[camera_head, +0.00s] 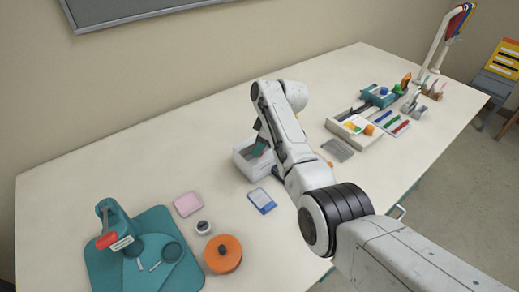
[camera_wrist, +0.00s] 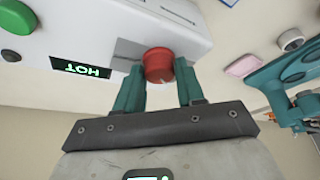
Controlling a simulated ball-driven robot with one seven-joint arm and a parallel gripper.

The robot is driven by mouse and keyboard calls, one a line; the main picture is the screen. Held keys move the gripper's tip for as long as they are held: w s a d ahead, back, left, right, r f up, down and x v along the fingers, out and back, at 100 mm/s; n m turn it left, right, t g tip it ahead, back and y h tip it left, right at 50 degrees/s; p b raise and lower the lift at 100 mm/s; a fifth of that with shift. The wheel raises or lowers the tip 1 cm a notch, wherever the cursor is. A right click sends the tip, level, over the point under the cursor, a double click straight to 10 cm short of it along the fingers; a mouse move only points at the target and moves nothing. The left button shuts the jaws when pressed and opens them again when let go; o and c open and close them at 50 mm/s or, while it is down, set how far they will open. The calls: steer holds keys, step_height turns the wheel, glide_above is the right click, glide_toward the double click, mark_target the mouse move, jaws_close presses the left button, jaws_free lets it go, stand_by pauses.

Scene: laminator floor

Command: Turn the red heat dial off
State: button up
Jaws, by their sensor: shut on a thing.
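The red heat dial (camera_wrist: 158,65) is on the front of a white laminator (camera_wrist: 110,22) in the wrist view. My gripper (camera_wrist: 158,78) has its two teal fingers on either side of the dial and is shut on it. A black display (camera_wrist: 81,69) beside the dial shows "HOT" in green letters, upside down in this view. A green button (camera_wrist: 16,17) is at the far left. In the head view the laminator (camera_head: 243,165) stands mid-table; my gripper (camera_head: 262,149) is at it, and my arm hides part of it and the dial.
A blue card (camera_head: 262,201), a pink pad (camera_head: 187,204), a small round pot (camera_head: 203,227) and an orange disc (camera_head: 223,254) lie left of my arm. A teal tool on a mat (camera_head: 105,270) is at front left. Trays (camera_head: 352,130) with stationery stand on the right.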

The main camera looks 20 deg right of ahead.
steer(key=shift+w+n+b, duration=0.1)
steer(key=shift+n+b, duration=0.4)
steer(key=shift+n, duration=0.1)
steer(key=shift+y, duration=0.3)
steer(key=o, duration=1)
steer(key=b+v, duration=0.1)
steer(key=v, duration=0.9)
steer(key=shift+w+r, duration=0.1)
steer(key=shift+r, duration=0.35)
